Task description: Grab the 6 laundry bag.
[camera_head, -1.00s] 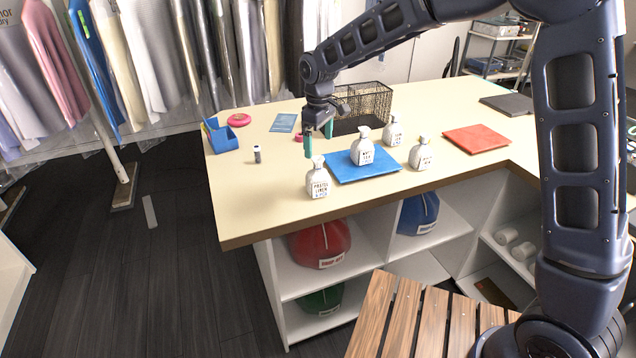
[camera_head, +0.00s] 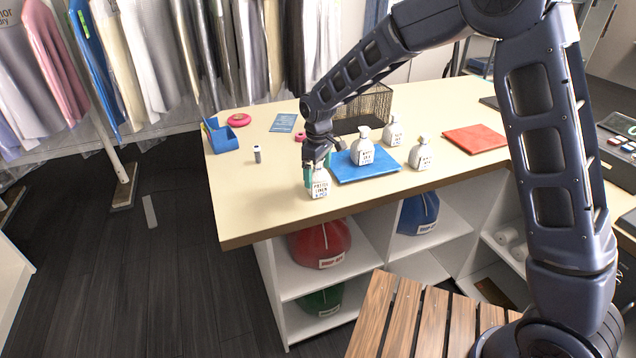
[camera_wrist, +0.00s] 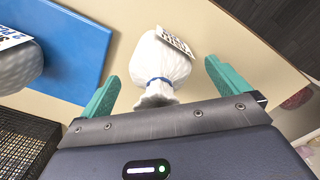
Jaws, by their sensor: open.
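A small white laundry bag (camera_head: 319,184) with a tied neck stands upright on the counter near its front edge. Its printed label seems to read "pastel linen" with a smaller line below that is hard to read. My gripper (camera_head: 317,172) is low over this bag, open, with its green fingers on either side of the neck. In the wrist view the bag (camera_wrist: 168,62) lies between the spread fingers (camera_wrist: 161,74), with a gap on each side. Similar white bags stand to the right: one (camera_head: 362,150) on a blue mat (camera_head: 350,174), one behind (camera_head: 392,131), one further right (camera_head: 420,155).
A black wire basket (camera_head: 372,104) stands behind the bags. A red mat (camera_head: 475,139) lies to the right. A blue holder (camera_head: 222,138), a pink disc (camera_head: 239,120) and a small white-and-dark item (camera_head: 257,154) sit at the left. The counter's front left is clear.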

